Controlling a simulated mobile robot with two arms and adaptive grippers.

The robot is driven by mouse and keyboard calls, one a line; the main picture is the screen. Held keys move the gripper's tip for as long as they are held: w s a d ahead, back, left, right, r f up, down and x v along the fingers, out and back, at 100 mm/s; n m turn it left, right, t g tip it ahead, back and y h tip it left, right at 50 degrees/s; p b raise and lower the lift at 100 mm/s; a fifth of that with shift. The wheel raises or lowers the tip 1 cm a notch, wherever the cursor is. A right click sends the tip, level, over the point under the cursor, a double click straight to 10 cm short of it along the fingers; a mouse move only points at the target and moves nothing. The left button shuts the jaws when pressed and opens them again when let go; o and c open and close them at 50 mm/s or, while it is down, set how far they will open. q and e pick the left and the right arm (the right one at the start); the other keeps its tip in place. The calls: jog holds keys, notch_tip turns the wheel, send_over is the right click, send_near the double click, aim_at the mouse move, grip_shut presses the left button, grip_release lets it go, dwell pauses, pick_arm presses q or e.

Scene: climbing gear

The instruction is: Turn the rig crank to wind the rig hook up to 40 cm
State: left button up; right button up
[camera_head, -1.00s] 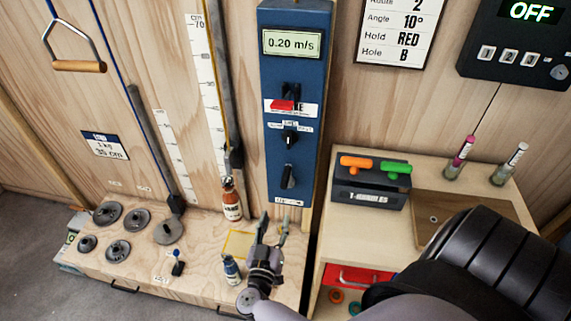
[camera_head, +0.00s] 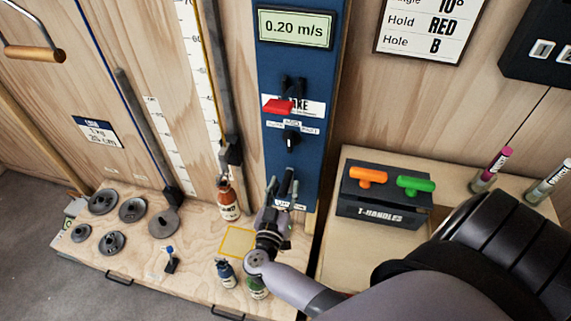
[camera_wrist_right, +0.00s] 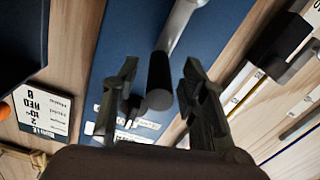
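The blue rig panel (camera_head: 292,65) stands upright on the wall; its display (camera_head: 295,28) reads 0.20 m/s. The rig crank (camera_head: 287,182) is low on the panel, partly hidden by my right gripper (camera_head: 280,190). In the right wrist view the crank's black grip (camera_wrist_right: 160,82) on a grey arm lies between the fingers of my right gripper (camera_wrist_right: 160,92). The fingers are apart, with gaps visible beside the grip. A white height scale (camera_head: 202,90) runs left of the panel. A dark carriage (camera_head: 231,152) sits beside it; I cannot make out a hook. My left gripper is not visible.
A red lever (camera_head: 278,106) and a black knob (camera_head: 291,139) sit above the crank. A brown bottle (camera_head: 228,200) and small bottles stand on the wooden ledge (camera_head: 150,258). A dark T-handle box (camera_head: 382,205) stands to the right.

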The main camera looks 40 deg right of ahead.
jog(key=shift+s+a, duration=0.1)
jog(key=shift+c, duration=0.2)
grip_shut()
dwell(0.5)
